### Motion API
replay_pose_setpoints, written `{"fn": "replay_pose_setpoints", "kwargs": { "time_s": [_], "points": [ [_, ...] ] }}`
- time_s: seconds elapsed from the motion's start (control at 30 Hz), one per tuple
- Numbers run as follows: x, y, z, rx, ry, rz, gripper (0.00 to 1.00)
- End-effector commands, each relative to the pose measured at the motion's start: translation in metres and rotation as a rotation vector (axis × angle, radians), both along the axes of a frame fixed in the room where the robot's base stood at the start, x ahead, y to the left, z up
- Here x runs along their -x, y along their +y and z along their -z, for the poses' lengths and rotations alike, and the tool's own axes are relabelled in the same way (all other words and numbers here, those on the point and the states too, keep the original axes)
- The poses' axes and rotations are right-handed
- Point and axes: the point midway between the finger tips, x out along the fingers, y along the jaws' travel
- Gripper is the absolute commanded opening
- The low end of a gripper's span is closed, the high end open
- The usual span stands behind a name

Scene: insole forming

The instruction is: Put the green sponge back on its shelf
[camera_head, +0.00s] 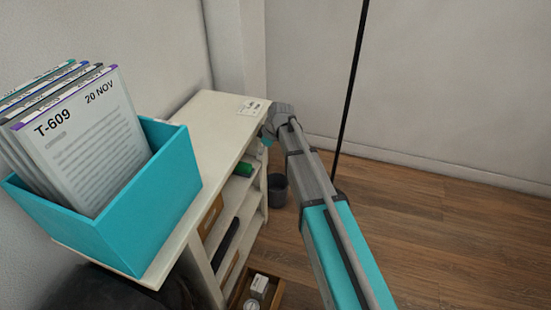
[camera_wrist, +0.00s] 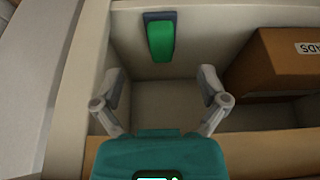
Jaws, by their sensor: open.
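The green sponge (camera_wrist: 161,43) lies in a shelf compartment, on a dark blue-grey patch in the wrist view. It also shows as a small green shape on the upper shelf in the head view (camera_head: 243,170). My gripper (camera_wrist: 164,82) is open and empty, its two fingers apart in front of the sponge and not touching it. In the head view my arm reaches to the far end of the shelf unit (camera_head: 222,112), and the fingers are hidden there.
A brown box (camera_wrist: 280,62) stands right of the sponge in the wrist view. A teal file box (camera_head: 160,205) with folders sits on the unit's top. A dark bin (camera_head: 278,190) stands on the floor beside the unit. An open drawer (camera_head: 275,290) holds small items below.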

Motion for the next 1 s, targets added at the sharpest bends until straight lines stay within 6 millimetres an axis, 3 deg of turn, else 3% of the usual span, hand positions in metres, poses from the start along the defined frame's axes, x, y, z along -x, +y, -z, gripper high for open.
{"fn": "replay_pose_setpoints", "kwargs": {
  "time_s": [0.27, 0.47, 0.8, 1.0],
  "points": [
    [0.009, -0.008, 0.001, 0.007, 0.015, 0.034, 0.93],
    [0.040, -0.038, 0.004, 0.034, 0.069, 0.175, 0.93],
    [0.154, -0.133, 0.011, 0.139, 0.237, 0.716, 0.93],
    [0.214, -0.176, 0.013, 0.196, 0.301, 1.026, 0.93]
  ]
}}
